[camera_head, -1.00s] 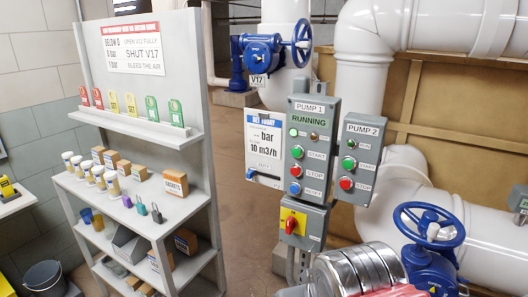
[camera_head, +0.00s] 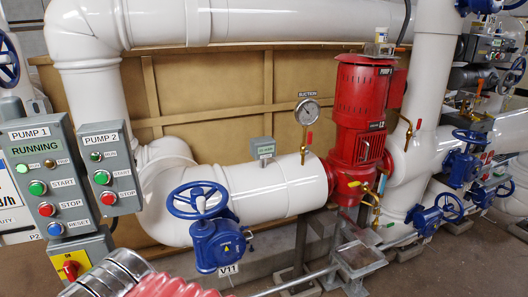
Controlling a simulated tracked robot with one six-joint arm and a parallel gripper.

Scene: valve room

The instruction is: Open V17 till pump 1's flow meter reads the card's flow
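Part of a blue handwheel (camera_head: 8,62) shows at the left edge in the head view; by its place it is V17's, but its tag is out of the picture. The duty card (camera_head: 10,200) is cut off at the left edge, with only "/h" and "DUTY" partly legible. The grey PUMP 1 panel (camera_head: 48,180) shows RUNNING in green. A small grey-green box (camera_head: 262,148) stands on the white pipe; its writing is too small to read, and I cannot tell whether it is the flow meter. My gripper is not in view.
A blue handwheel valve (camera_head: 215,225) tagged V11 stands in the middle foreground. A red pump (camera_head: 358,135) stands behind to the right, beside a SUCTION gauge (camera_head: 308,112). The PUMP 2 panel (camera_head: 111,170) is beside PUMP 1's. More blue valves (camera_head: 430,215) and pipes fill the right.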

